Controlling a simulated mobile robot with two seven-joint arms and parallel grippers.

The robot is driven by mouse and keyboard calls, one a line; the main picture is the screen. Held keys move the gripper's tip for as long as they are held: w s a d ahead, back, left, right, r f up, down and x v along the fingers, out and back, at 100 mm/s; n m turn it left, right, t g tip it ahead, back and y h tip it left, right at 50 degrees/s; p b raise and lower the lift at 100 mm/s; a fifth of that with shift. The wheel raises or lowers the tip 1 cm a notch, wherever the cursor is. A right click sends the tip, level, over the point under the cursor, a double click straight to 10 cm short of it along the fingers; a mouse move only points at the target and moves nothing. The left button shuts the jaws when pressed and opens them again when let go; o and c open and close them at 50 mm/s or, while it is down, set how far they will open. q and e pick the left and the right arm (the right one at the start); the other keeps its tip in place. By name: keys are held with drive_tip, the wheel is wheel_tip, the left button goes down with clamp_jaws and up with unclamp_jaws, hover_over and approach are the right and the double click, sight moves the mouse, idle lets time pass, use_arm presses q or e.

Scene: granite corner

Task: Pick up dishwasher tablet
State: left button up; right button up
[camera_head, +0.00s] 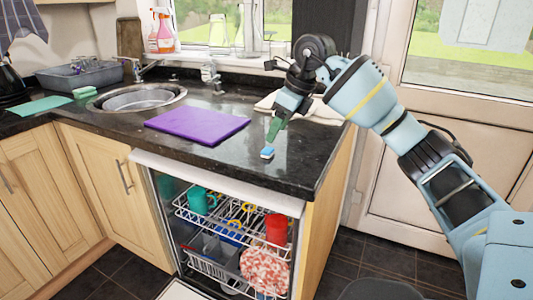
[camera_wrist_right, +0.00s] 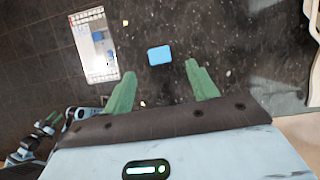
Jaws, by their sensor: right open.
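The dishwasher tablet (camera_head: 267,153) is a small blue and white block on the black granite worktop, near its front edge and right of the purple board. In the right wrist view the tablet (camera_wrist_right: 160,55) shows as a blue block, ahead of the fingertips and roughly centred between them. My right gripper (camera_head: 272,132) hangs just above and behind the tablet in the head view. In the right wrist view its green fingers (camera_wrist_right: 163,75) are spread apart with nothing between them. My left gripper is not in view.
A purple board (camera_head: 198,124) lies left of the tablet. A cloth (camera_head: 310,109) lies behind the gripper. Below the worktop, an open dishwasher holds racks with a teal mug (camera_head: 199,200), a red cup (camera_head: 276,229) and a patterned plate (camera_head: 264,270). A sink (camera_head: 140,98) is at the left.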

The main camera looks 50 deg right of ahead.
sight(266, 155)
drive_tip(key=shift+w+f, duration=0.2)
drive_tip(key=shift+f, duration=0.15)
drive_tip(key=shift+b+x, duration=0.5)
drive_tip(key=shift+x, duration=2.15)
drive_tip(key=shift+s, duration=0.25)
drive_tip(key=c, duration=1.1)
